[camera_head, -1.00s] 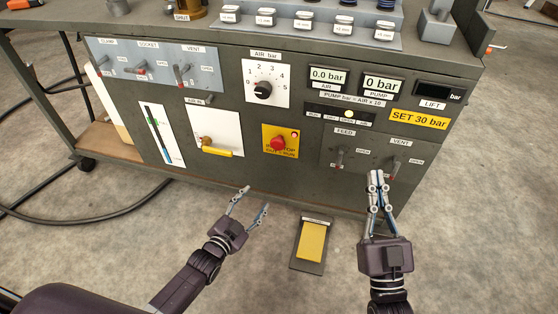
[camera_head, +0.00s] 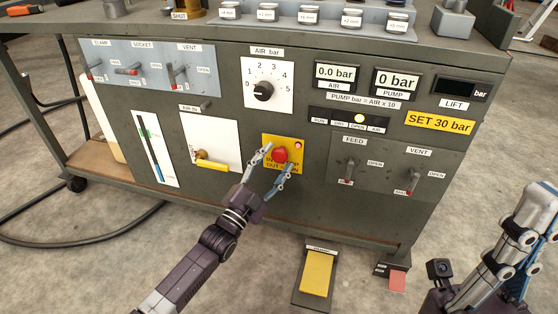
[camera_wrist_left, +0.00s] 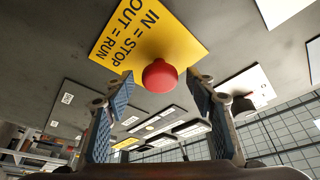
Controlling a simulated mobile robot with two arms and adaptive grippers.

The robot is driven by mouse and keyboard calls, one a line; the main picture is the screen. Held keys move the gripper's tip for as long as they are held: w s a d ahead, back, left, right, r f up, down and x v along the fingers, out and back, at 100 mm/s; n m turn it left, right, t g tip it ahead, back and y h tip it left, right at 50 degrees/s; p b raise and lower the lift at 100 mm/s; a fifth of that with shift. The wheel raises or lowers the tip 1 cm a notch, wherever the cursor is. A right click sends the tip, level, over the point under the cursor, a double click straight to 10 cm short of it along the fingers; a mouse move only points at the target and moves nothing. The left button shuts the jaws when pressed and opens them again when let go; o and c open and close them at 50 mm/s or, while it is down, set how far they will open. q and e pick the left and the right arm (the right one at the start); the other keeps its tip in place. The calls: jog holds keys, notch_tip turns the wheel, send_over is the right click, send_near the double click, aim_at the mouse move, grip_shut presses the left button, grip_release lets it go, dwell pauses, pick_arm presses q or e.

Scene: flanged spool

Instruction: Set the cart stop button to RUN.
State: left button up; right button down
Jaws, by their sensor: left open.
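The cart stop button is a red mushroom knob (camera_head: 281,155) on a yellow plate (camera_head: 270,139) on the cart's front. In the left wrist view the red knob (camera_wrist_left: 160,76) stands out from the yellow plate (camera_wrist_left: 140,33), whose text reads IN = STOP, OUT = RUN. My left gripper (camera_head: 278,160) is open at the button, one finger on each side of the knob. In the left wrist view gaps show between the knob and both fingers (camera_wrist_left: 160,92). My right gripper (camera_head: 522,240) is at the lower right, away from the panel; its jaw opening is unclear.
A yellow-handled AIR IN valve (camera_head: 210,163) is left of the button, and FEED (camera_head: 348,170) and VENT (camera_head: 413,180) levers are to the right. A yellow pedal (camera_head: 316,273) is on the floor.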

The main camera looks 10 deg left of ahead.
pick_arm(q)
jog(key=shift+x, duration=1)
grip_shut()
